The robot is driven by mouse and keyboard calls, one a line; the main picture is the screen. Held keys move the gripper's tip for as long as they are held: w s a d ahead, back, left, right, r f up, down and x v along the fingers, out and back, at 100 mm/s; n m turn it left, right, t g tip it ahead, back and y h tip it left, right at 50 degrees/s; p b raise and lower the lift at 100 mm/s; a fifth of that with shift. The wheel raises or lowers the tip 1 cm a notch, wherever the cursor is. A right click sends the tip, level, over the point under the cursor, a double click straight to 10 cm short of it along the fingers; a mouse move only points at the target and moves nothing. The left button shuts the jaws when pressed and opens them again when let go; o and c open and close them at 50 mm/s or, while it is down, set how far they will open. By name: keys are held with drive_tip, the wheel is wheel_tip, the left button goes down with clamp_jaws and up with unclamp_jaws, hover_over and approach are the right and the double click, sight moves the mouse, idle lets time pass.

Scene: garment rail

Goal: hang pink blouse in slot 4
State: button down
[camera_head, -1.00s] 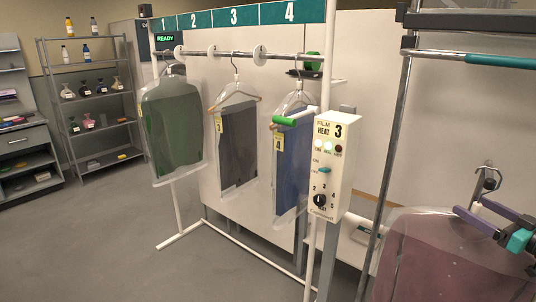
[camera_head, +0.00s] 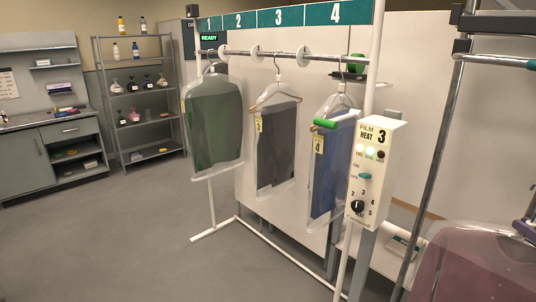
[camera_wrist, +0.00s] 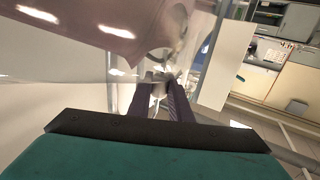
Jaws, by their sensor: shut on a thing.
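The pink blouse (camera_head: 470,268), under clear film, hangs at the lower right of the head view, partly cut off by the frame edge. Its pinkish cloth and film also fill the upper left of the wrist view (camera_wrist: 100,22). My gripper's purple fingers (camera_wrist: 165,82) are shut on the blouse's hanger near its top; the grip point is small and blurred. In the head view only a bit of the gripper shows at the right edge. The number 4 panel (camera_head: 336,13) is above the rail (camera_head: 338,57). A blue garment (camera_head: 328,180) with a yellow 4 tag hangs below it.
A grey garment (camera_head: 277,150) tagged 3 and a green one (camera_head: 214,125) hang farther left. White discs (camera_head: 304,53) divide the rail. A film heat control box (camera_head: 375,170) on a white post stands between the blouse and the rail. Floor at left is clear.

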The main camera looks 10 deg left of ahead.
sight(535, 217)
drive_tip(key=shift+r, duration=0.2)
drive_tip(key=shift+r+b, duration=0.35)
drive_tip(key=shift+r, duration=1.05)
drive_tip(key=shift+s+d, duration=0.1)
drive_tip(key=shift+d, duration=0.05)
drive_tip(key=shift+s+d+b, duration=0.9)
drive_tip(key=shift+s+d, duration=0.25)
drive_tip(key=shift+d, duration=0.2)
drive_tip(key=shift+s+d+b, duration=0.9)
drive_tip(key=shift+s+d, duration=0.25)
drive_tip(key=shift+d, duration=0.2)
